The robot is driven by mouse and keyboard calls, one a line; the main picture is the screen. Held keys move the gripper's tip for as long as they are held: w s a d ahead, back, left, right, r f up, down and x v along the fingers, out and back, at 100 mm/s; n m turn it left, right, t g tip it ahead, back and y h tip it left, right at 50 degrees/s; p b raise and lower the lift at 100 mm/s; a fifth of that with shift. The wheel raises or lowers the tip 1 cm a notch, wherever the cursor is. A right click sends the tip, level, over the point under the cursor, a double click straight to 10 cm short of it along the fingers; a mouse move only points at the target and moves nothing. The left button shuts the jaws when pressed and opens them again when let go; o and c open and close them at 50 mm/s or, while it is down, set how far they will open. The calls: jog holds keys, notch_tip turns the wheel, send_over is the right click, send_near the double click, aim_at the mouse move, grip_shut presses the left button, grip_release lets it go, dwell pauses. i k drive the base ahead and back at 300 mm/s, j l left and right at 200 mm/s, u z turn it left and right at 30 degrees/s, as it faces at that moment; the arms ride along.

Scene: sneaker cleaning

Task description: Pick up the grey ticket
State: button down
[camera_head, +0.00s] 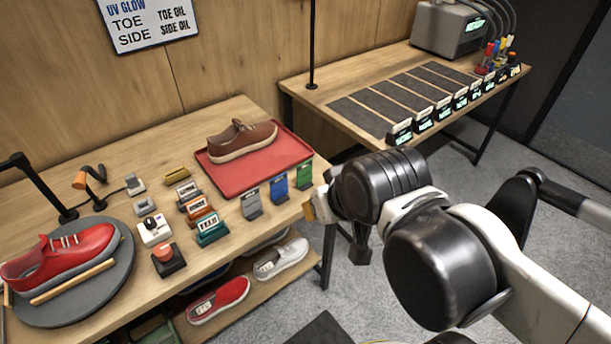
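The grey ticket (251,204) stands upright near the front edge of the wooden workbench, at the left end of a row of tickets. The blue ticket (279,188) and the green ticket (304,176) stand to its right. My gripper (360,256) seems to be the small dark part hanging below my black wrist, right of the bench edge and apart from the grey ticket. It is mostly hidden by my wrist, and its fingers cannot be made out. Nothing covers the grey ticket.
A red mat (235,181) with a brown sneaker (242,140) lies behind the tickets. Several labelled blocks (212,231) stand to their left. A red sneaker (62,256) sits on a round turntable (108,289). A second table (330,90) stands at right.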

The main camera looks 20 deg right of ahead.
aim_at(250, 200)
jog(key=i+l+u, duration=0.4)
jog(key=l, duration=0.25)
jog(key=i+l+u, duration=0.15)
jog(key=l, duration=0.15)
